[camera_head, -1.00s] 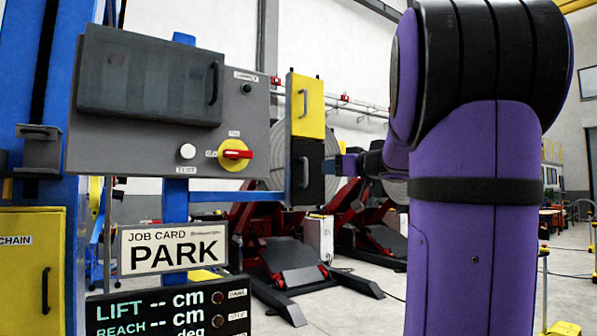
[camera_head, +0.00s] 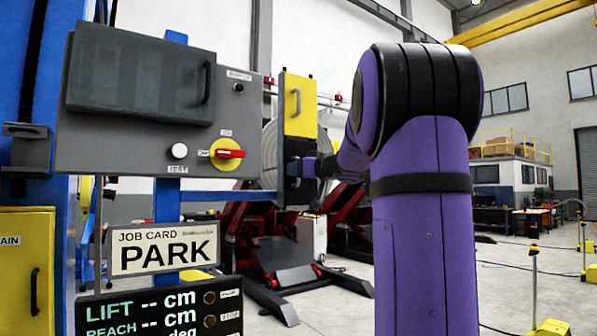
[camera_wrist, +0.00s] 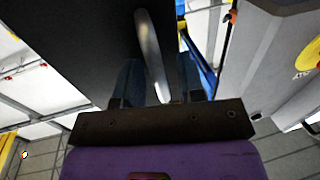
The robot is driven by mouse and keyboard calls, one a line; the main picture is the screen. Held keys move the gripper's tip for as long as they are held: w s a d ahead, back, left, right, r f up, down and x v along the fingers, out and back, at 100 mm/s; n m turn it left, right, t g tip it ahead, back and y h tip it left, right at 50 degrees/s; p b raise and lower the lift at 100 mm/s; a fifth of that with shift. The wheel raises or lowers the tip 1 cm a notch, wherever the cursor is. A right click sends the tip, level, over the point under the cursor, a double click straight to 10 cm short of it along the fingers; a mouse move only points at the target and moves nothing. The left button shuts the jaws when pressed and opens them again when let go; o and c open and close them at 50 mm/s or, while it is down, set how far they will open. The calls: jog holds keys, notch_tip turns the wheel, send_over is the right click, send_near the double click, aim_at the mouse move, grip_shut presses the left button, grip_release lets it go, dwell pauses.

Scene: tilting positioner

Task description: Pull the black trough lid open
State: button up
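The black trough lid (camera_head: 291,146) is a dark upright panel below a yellow one in the head view, and appears shut. It fills the upper left of the wrist view (camera_wrist: 75,50). Its pale bar handle (camera_wrist: 150,55) stands out from the panel. My gripper (camera_wrist: 160,82) is open, with one finger on each side of the handle's lower part. Gaps show between the fingers and the bar. In the head view my gripper (camera_head: 305,168) is at the lid's handle, and the fingertips are too small there to make out.
The yellow panel (camera_head: 300,105) with its own handle is just above the lid. A grey control box (camera_head: 150,150) with a red-and-yellow switch (camera_head: 228,154) stands to the left. Below it are a PARK card (camera_head: 165,247) and a display (camera_head: 160,308). Red machines (camera_head: 270,260) stand behind.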

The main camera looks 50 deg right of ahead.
jog(key=shift+c, duration=0.2)
grip_shut()
jog(key=shift+s, duration=0.15)
